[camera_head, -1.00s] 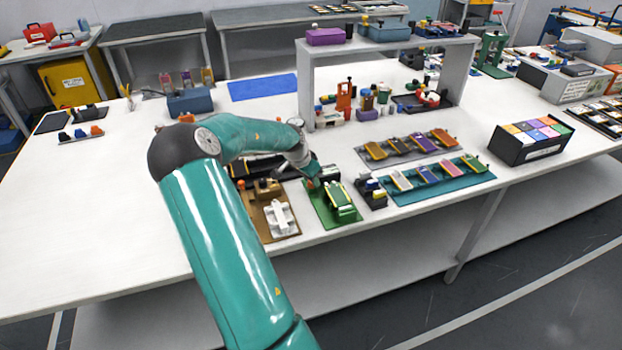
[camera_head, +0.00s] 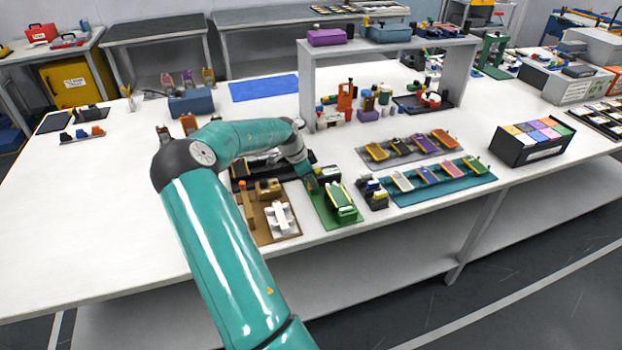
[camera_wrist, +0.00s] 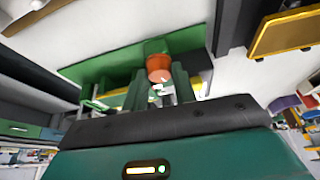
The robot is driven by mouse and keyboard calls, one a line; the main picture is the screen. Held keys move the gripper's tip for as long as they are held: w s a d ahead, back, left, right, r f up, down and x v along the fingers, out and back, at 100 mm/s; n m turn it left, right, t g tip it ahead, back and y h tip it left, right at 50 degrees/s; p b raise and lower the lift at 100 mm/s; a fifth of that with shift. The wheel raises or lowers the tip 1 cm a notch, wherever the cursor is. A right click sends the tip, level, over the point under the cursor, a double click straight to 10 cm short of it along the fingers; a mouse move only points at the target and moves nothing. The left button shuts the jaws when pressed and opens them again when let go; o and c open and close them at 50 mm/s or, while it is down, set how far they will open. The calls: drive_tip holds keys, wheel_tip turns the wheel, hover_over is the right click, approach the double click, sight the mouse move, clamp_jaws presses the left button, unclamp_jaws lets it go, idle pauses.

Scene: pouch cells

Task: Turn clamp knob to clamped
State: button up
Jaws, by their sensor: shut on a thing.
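The green clamp fixture (camera_head: 318,209) lies near the front edge of the bench, with a green and yellow piece (camera_head: 341,198) on its right part. In the wrist view the fixture's green plate (camera_wrist: 98,66) spreads behind the fingers. An orange round knob (camera_wrist: 159,66) stands at the fingertips in the wrist view. My gripper (camera_wrist: 160,82) is shut on this knob, one finger on each side. In the head view my gripper (camera_head: 310,184) is at the fixture's left rear, and the knob is mostly hidden there. I cannot tell the knob's turned angle.
A brown tray (camera_head: 282,236) with a white part sits left of the fixture. A small dark holder (camera_head: 373,194) and a teal tray (camera_head: 440,190) of colored cells stand to the right. A grey shelf (camera_head: 307,92) rises behind.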

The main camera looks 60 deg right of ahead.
drive_tip(key=o, duration=1)
drive_tip(key=v, duration=1.4)
